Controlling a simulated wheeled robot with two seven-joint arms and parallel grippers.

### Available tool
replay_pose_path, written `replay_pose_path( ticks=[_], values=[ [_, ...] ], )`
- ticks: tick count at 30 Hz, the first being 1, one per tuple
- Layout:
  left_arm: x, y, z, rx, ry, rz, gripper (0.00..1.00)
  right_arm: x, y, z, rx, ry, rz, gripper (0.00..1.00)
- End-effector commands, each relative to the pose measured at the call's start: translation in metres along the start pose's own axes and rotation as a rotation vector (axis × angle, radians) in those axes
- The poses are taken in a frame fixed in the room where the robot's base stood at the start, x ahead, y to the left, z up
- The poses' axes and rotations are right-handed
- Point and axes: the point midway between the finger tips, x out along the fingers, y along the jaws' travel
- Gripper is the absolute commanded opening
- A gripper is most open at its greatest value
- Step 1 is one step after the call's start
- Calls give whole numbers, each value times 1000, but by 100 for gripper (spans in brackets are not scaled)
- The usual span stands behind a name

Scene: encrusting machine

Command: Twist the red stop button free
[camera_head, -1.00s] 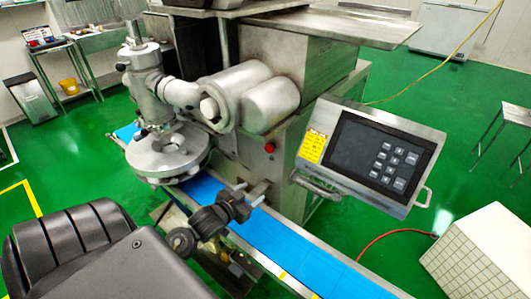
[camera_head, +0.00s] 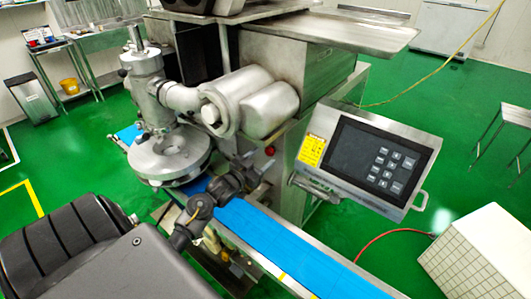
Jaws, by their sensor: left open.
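The red stop button (camera_head: 270,151) is a small round knob on the front of the steel encrusting machine (camera_head: 285,125), left of the control panel. My left gripper (camera_head: 254,163) is open, with its fingers pointing toward the machine front. In the picture its fingertips are just left of and below the button. A small gap seems to remain, but I cannot tell the exact depth between them. Nothing shows between the fingers. My right gripper is not in view.
The tilted control panel (camera_head: 368,158) with its handles sticks out right of the button. The blue conveyor belt (camera_head: 290,252) runs below my left arm. The round metal head (camera_head: 170,155) stands to the left. A white tiled box (camera_head: 480,255) is at lower right.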

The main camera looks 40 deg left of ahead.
Motion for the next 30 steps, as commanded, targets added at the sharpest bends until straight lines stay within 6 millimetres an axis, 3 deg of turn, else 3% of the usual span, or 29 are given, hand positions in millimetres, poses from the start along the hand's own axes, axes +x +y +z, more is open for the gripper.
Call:
replay_pose_path(
  ticks=[6, 17, 27, 30],
  values=[
    [22, 0, -1, -1, 1, 0, 57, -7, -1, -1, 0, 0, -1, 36],
    [26, 0, 0, 0, 0, 0, 56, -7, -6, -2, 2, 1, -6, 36],
    [26, 1, 0, -1, 0, 0, 13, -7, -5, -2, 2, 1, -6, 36],
    [26, 1, 0, 2, 0, 1, 13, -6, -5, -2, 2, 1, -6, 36]
  ],
)
